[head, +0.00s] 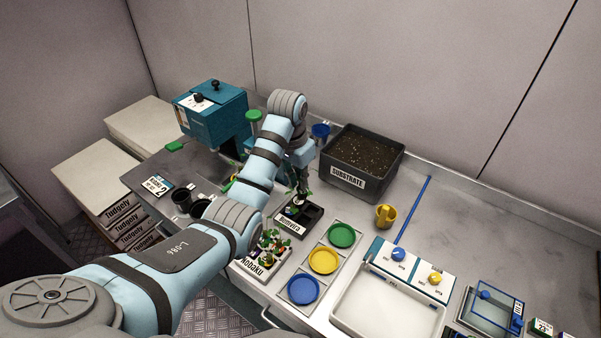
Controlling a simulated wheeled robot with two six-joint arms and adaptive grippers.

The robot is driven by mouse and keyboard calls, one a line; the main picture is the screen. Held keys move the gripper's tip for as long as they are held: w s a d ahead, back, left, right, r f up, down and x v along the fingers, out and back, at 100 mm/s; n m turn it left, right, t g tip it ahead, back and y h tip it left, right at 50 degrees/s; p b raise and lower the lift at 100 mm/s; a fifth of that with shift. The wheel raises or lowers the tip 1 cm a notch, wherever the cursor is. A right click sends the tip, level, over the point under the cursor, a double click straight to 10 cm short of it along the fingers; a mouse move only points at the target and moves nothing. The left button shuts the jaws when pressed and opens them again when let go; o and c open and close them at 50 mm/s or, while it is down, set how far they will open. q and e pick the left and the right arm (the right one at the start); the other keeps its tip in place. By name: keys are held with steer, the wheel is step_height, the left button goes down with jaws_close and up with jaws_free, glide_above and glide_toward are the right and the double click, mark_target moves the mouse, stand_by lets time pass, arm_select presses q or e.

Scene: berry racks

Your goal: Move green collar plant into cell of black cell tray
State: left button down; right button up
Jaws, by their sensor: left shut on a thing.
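My left gripper (301,184) points down over the black cell tray (316,226) and is shut on a small plant (297,200). Green leaves of the plant show below the fingers, at or just above the tray's cells; I cannot tell whether it touches the tray. Its collar is too small or hidden to make out. The tray has a white front label, and at least one dark cell on its right looks empty. My right gripper is not in view.
A white tray of plants with red berries (262,262) stands in front, partly behind my arm. Green (341,236), yellow (323,260) and blue (303,289) discs lie to the right. A substrate bin (355,182) stands behind. A yellow mug (385,216) stands right.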

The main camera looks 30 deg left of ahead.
mark_target(301, 198)
arm_select(q)
steer(key=shift+d+f, duration=0.15)
steer(key=shift+f, duration=0.35)
steer(key=shift+w+f+b, duration=0.1)
steer(key=shift+f+b, duration=1.15)
steer(key=shift+f, duration=4.35)
steer(key=shift+d, duration=0.1)
steer(key=c, duration=1.6)
jaws_free()
step_height(301, 198, up, 3)
steer(key=p, duration=0.3)
steer(key=shift+r+b, duration=0.3)
steer(key=shift+r, duration=2.75)
